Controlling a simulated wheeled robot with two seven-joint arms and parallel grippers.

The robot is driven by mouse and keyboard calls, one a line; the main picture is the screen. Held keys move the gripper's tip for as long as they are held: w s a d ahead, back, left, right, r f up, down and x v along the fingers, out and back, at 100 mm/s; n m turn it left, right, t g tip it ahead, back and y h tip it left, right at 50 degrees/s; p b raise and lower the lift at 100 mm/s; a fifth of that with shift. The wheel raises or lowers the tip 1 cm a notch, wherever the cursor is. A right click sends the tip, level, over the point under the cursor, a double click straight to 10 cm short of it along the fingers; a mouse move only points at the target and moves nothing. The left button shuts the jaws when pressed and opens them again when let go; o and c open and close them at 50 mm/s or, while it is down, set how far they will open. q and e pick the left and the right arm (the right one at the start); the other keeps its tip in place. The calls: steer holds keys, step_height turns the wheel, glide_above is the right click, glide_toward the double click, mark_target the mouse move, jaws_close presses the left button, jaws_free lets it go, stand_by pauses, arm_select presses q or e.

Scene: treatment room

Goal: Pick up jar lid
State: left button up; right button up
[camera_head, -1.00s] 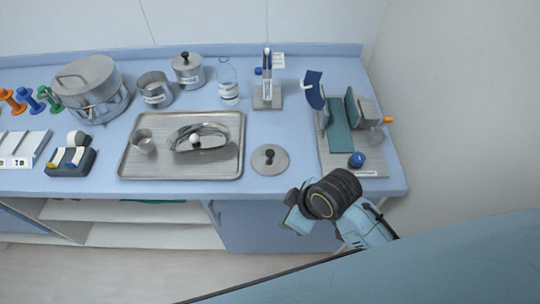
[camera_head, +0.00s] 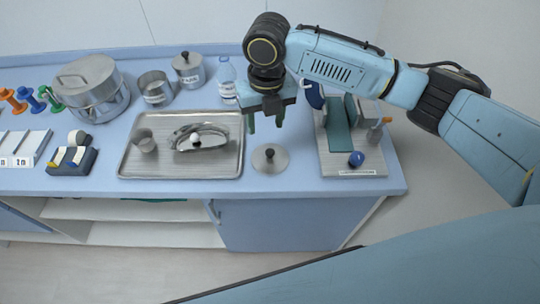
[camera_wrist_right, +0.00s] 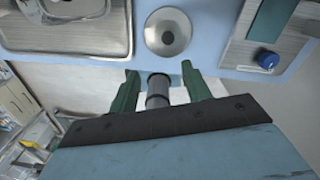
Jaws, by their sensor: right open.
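The jar lid (camera_head: 270,159) is a round grey metal disc with a dark knob, lying flat on the blue counter right of the metal tray. In the right wrist view the jar lid (camera_wrist_right: 168,32) lies beyond my fingertips, near the top middle. My right gripper (camera_head: 266,122) points down above the counter, behind the lid in the head view and apart from it. Its two green fingers are spread with nothing between them; they also show in the right wrist view (camera_wrist_right: 160,88). My left gripper is not in view.
The metal tray (camera_head: 130,173) with a cup and a dish stands left of the lid. A board (camera_head: 335,165) with a blue knob is to the right. A bottle (camera_head: 227,82), a lidded jar (camera_head: 188,70) and a large pot (camera_head: 92,90) stand behind. The counter's front edge is close to the lid.

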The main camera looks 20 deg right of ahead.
mark_target(270, 151)
steer(key=shift+n, duration=0.5)
steer(key=f, duration=0.4)
steer(key=d+f, duration=0.1)
steer(key=f, duration=0.3)
steer(key=w+f, duration=0.1)
steer(key=f, duration=0.3)
steer(key=shift+d+f, duration=0.1)
steer(key=shift+d, duration=0.05)
jaws_close()
